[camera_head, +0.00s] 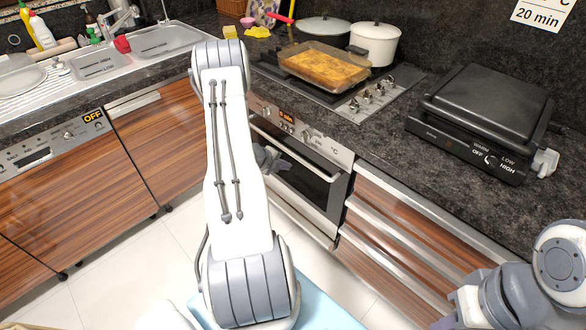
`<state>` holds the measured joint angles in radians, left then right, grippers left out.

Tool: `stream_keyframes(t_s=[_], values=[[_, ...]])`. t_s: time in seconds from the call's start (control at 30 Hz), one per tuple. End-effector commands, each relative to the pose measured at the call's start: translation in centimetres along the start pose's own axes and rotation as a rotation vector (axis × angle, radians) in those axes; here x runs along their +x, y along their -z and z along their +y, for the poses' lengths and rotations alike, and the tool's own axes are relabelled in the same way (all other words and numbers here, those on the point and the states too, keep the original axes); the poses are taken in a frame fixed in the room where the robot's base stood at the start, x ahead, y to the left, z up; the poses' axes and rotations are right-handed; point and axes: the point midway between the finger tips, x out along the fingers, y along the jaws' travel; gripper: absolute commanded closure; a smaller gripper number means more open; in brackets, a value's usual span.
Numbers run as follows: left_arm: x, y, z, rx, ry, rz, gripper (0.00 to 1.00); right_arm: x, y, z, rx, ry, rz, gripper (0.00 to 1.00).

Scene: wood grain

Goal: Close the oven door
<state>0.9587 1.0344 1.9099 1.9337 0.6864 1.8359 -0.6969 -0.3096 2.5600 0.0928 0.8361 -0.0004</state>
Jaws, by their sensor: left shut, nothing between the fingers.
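The oven (300,132) is built into the counter front, with a steel control panel and a small lit display. Its door (308,196) has a dark glass pane and a steel bar handle (303,158). The door stands upright and looks flush with the frame under the panel; a small gap cannot be ruled out. My left arm reaches up the middle and covers the oven's left side. My left gripper (268,160) shows small and partly hidden beside the arm, in front of the door's upper left, shut and empty. Contact with the door cannot be told. My right gripper is out of view.
A glass dish of food (324,66) and a white pot (375,43) stand on the hob above. A black grill (480,115) is on the right counter. Drawers (400,235) flank the oven, a dishwasher (50,150) is left. My right arm shows at lower right.

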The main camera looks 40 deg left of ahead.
Motion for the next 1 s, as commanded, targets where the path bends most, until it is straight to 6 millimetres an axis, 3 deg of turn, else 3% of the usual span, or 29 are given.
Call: stream_keyframes(t_s=[0.1,0.3,0.9,1.0], values=[[-2.3,-0.2,-0.2,-0.001,0.001,-0.005,1.00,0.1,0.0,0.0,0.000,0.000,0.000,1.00],[-4.0,-0.1,-0.4,-0.001,0.001,-0.002,1.00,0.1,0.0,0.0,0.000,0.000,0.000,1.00],[-4.2,0.0,-0.5,0.001,0.000,0.000,1.00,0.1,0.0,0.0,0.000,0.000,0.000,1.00],[-4.1,0.8,-1.2,0.046,0.003,0.018,1.00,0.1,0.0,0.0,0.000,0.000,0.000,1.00]])
